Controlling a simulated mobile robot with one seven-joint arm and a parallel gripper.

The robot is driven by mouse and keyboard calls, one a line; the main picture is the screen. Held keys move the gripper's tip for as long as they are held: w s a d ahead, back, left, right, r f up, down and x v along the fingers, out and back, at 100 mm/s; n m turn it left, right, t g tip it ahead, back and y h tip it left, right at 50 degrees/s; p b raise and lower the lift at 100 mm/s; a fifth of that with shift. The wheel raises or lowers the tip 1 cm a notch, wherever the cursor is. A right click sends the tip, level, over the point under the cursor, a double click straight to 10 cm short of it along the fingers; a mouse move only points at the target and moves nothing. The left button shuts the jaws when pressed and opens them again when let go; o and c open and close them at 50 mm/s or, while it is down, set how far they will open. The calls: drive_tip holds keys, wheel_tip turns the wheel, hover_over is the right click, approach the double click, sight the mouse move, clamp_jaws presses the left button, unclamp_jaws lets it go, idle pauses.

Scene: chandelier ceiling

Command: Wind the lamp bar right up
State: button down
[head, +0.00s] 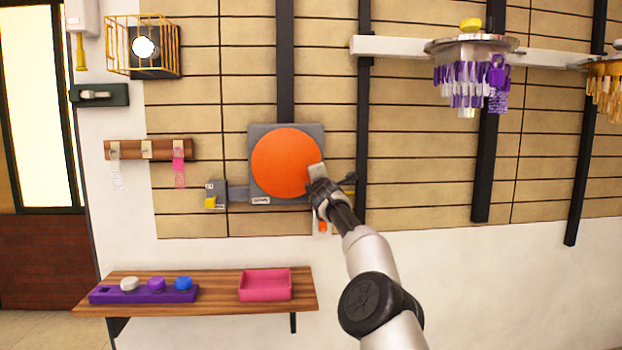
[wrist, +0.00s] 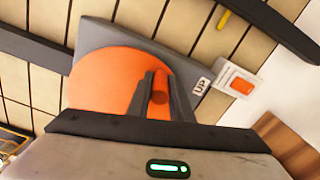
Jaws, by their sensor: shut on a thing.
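The orange winding disc (head: 280,162) sits on a grey plate (head: 257,132) on the slatted wall. My gripper (head: 318,178) is at the disc's right edge. In the wrist view my gripper (wrist: 160,92) is shut on an orange handle (wrist: 160,82) that stands out from the disc (wrist: 100,82). A label reading UP (wrist: 201,86) is on the plate. The white lamp bar (head: 395,46) runs across the upper right, roughly level, with a purple-and-white chandelier (head: 466,82) and a golden one (head: 604,85) hanging from it.
An orange switch (wrist: 241,86) on a white plate is beside the winder. A wooden shelf (head: 215,305) below holds a purple tray (head: 140,294) with several knobs, and a pink tray (head: 265,285). A yellow cage (head: 128,45) and hook rail (head: 130,149) are at left.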

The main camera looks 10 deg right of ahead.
drive_tip(key=shift+a+f+b, duration=0.2)
drive_tip(key=shift+f+b, duration=0.05)
drive_tip(key=shift+f, duration=0.25)
drive_tip(key=shift+a+f+b, duration=0.15)
drive_tip(key=shift+f+b, duration=0.1)
drive_tip(key=shift+f, duration=0.2)
drive_tip(key=shift+a, duration=0.1)
drive_tip(key=c, duration=1.6)
unclamp_jaws()
drive_tip(key=shift+w, duration=0.1)
drive_tip(key=shift+r, duration=0.1)
